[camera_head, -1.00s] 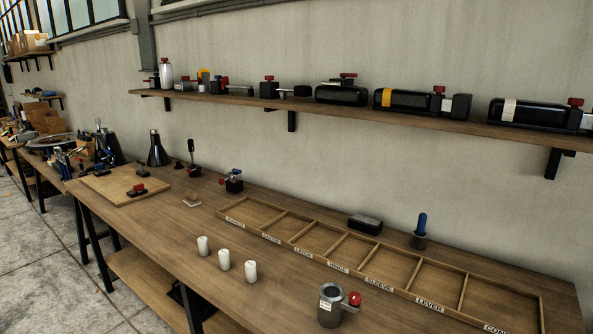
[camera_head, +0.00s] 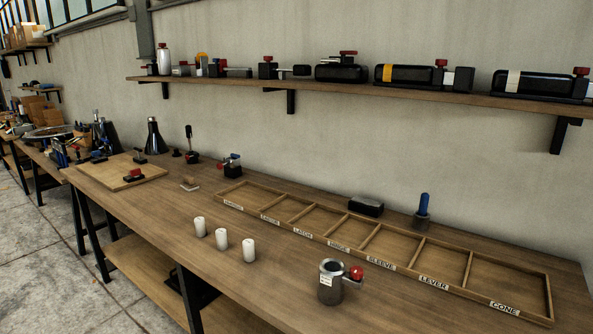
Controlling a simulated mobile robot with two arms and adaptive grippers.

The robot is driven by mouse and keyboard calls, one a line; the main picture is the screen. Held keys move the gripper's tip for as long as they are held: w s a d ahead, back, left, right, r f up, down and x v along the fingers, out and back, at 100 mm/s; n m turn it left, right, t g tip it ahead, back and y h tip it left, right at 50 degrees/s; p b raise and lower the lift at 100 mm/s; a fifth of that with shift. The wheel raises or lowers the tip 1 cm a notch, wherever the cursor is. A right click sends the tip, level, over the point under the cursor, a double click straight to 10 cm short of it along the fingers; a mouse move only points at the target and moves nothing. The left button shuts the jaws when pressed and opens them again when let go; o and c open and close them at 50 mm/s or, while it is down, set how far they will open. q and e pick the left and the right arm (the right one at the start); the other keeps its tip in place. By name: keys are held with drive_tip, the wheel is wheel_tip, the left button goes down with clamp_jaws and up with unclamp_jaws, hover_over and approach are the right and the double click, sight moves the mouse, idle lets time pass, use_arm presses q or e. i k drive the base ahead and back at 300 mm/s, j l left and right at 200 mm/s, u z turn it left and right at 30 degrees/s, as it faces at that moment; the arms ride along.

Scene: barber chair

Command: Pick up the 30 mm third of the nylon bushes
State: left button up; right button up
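Three white nylon bushes stand upright in a row on the wooden workbench. They are the left bush (camera_head: 200,227), the middle bush (camera_head: 221,239) and the right bush (camera_head: 249,250). They look alike, and no size marking can be read on them, so I cannot tell which is 30 mm. Neither of my grippers is in view.
A grey metal cup with a red knob (camera_head: 331,283) stands right of the bushes. Behind lies a labelled, empty compartment tray (camera_head: 381,265). A blue-handled tool (camera_head: 423,211) and a black block (camera_head: 366,206) stand behind it. A loaded shelf (camera_head: 340,88) runs above.

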sight(199, 221)
drive_tip(key=i+j+u, duration=0.1)
drive_tip(key=i+j, duration=0.15)
drive_tip(key=i, duration=0.25)
drive_tip(key=i+j+u, duration=0.1)
drive_tip(key=i, duration=0.45)
drive_tip(key=i+j+u, duration=0.1)
drive_tip(key=i+j, duration=0.15)
drive_tip(key=i, duration=0.25)
